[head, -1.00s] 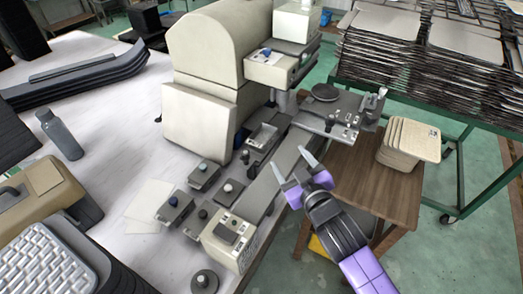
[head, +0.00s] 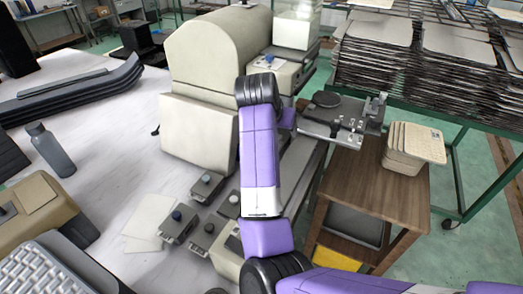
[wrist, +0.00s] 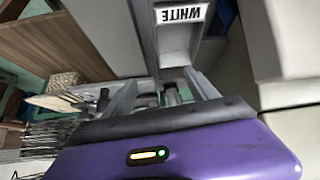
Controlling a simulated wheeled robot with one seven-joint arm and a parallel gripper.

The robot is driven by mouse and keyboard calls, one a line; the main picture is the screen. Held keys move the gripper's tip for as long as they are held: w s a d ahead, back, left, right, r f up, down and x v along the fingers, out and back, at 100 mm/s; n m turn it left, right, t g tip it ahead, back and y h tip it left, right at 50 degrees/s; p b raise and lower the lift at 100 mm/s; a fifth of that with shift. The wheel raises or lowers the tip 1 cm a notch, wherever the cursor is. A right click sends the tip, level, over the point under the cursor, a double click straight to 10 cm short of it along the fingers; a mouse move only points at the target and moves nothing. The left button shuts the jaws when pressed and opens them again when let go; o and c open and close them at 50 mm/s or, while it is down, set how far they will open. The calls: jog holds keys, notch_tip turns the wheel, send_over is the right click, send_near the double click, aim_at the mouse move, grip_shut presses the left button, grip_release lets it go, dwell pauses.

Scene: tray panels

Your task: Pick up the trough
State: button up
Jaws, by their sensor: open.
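A long grey channel-like piece, which seems to be the trough, runs along the front of the cream machine (head: 210,60). In the head view my arm covers much of it, and a part (head: 300,162) shows to the right of the arm. My gripper is mostly hidden behind my arm there. In the wrist view my gripper (wrist: 163,92) is open, its two fingers apart and pointing at a grey walled channel (wrist: 172,50) with a label reading WHITE (wrist: 182,13). I see nothing held, and cannot tell whether the fingers touch the channel.
A wooden stand (head: 375,190) at the right holds a stack of beige trays (head: 413,145). A green rack (head: 465,122) with stacked panels stands behind. Small control boxes (head: 180,222) and a grey bottle (head: 50,150) sit on the white table (head: 110,170).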

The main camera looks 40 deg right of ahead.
jog(key=w+a+r+m+g+y, duration=0.1)
jog(key=a+r+m+y, duration=0.15)
jog(key=a, duration=0.25)
jog(key=shift+n, duration=0.45)
jog(key=shift+a+x, duration=0.2)
jog(key=shift+x, duration=1.9)
jog(key=shift+a+x, duration=0.25)
jog(key=shift+x, duration=1.85)
jog(key=shift+f, duration=0.15)
jog(key=c, duration=1.5)
jog(key=shift+o, duration=0.2)
